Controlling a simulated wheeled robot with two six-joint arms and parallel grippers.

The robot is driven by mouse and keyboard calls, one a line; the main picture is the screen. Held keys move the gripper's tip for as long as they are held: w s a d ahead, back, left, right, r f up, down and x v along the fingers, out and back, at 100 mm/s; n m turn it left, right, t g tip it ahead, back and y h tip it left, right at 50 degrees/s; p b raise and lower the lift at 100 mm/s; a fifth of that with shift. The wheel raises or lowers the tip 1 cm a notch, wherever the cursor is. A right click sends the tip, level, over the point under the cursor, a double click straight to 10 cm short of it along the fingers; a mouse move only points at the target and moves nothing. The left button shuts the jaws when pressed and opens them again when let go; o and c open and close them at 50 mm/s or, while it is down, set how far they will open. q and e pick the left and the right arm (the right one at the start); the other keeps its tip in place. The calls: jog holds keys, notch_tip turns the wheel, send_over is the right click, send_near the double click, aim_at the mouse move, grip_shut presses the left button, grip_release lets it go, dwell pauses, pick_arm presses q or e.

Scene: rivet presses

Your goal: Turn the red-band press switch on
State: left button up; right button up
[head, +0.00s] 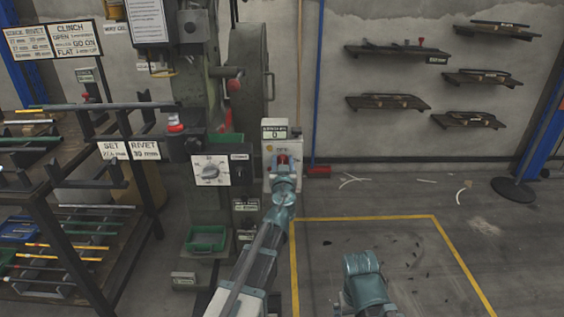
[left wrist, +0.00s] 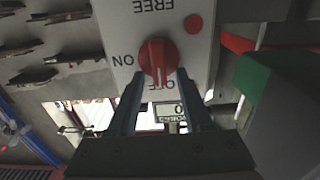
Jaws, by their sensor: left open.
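A pale switch box (head: 268,163) with a counter reading 0 (head: 275,135) on top stands beside the green-grey press (head: 217,85). In the left wrist view, upside down, its face carries a red rotary knob (left wrist: 158,61) with FREE, ON and OFF marks. The knob's grip lies along the line between FREE and OFF, not towards ON. My left gripper (left wrist: 159,77) is open, with its fingertips on either side of the knob; I cannot tell if they touch it. In the head view my left gripper (head: 283,170) partly hides the knob. My right gripper is out of view.
A rack with rods (head: 75,200) stands at the left. Wall shelves (head: 398,52) hang at the back right. A yellow-outlined floor area (head: 400,235) is mostly clear, with small scraps.

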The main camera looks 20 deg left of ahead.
pick_arm(q)
grip_shut()
jog(key=shift+m, duration=0.4)
jog(key=m, duration=0.4)
jog(key=shift+d+f, duration=0.1)
jog(key=shift+d, duration=0.3)
jog(key=m, duration=0.4)
jog(key=shift+w+d+f+b, duration=0.15)
jog(key=shift+d+f+b, duration=0.15)
jog(key=shift+b, duration=0.1)
jog(key=shift+d+f+m+b, duration=0.1)
jog(key=shift+f+m+b, duration=0.1)
jog(key=shift+m, duration=1.25)
jog(key=shift+d+f+m+b, duration=0.1)
jog(key=shift+f+m+b, duration=0.1)
jog(key=shift+m, duration=1.3)
jog(key=shift+d+f+m+b, duration=0.1)
jog(key=shift+f+m+b, duration=0.1)
jog(key=shift+m, duration=1.55)
